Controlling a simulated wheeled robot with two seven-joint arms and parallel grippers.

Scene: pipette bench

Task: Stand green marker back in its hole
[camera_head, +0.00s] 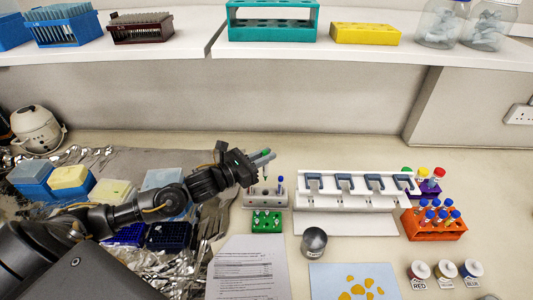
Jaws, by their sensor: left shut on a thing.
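My left gripper (264,158) reaches in from the left and is shut on the green marker (265,172). The marker looks roughly upright, its green end showing between the fingers and its lower tip pointing down. It is above the pale grey marker block (267,201), near the block's back edge. I cannot tell whether the tip touches the block. A blue marker (280,183) stands in the right part of the block. Dark holes show in the block's front face or top. My right gripper is not in view.
A small green rack (267,222) stands in front of the block. A white pipette stand (345,190) is close on the right, with an orange tube rack (434,224) beyond. A grey round jar (314,242) and a printed sheet (248,270) lie nearer. Crumpled foil clutters the left.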

